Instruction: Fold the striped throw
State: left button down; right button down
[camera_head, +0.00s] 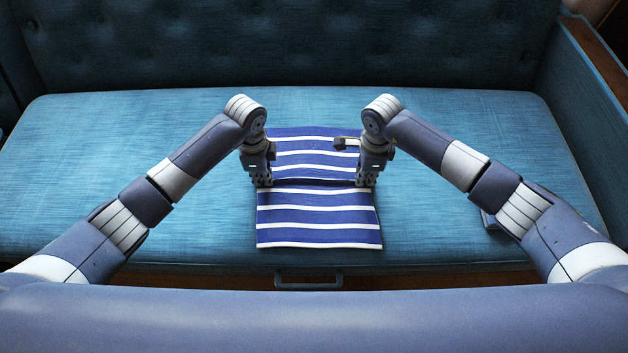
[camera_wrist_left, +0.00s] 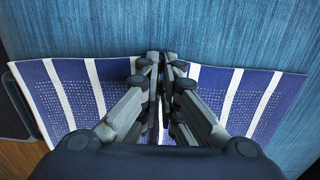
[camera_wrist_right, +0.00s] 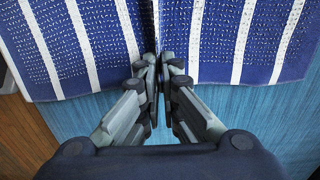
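The striped throw (camera_head: 318,232), blue with white stripes, lies on the blue sofa seat. A dark raised crease runs across its middle, with one flat panel in front and one behind. My left gripper (camera_head: 262,184) is at the crease's left end and my right gripper (camera_head: 366,184) at its right end, both pointing down. In the left wrist view the fingers (camera_wrist_left: 166,62) are closed together at the throw's edge, on the ridge of cloth. In the right wrist view the fingers (camera_wrist_right: 158,65) are likewise closed on the ridge. The exact pinch is partly hidden by the fingers.
A tufted backrest (camera_head: 300,45) stands behind and a wood-trimmed armrest (camera_head: 590,120) at right. A small dark blue item (camera_head: 490,219) is half hidden by my right arm. A handle (camera_head: 308,284) sits below the seat's front edge.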

pick_arm(q)
jog(key=shift+r, duration=0.1)
pick_arm(e)
jog(key=shift+r, duration=0.1)
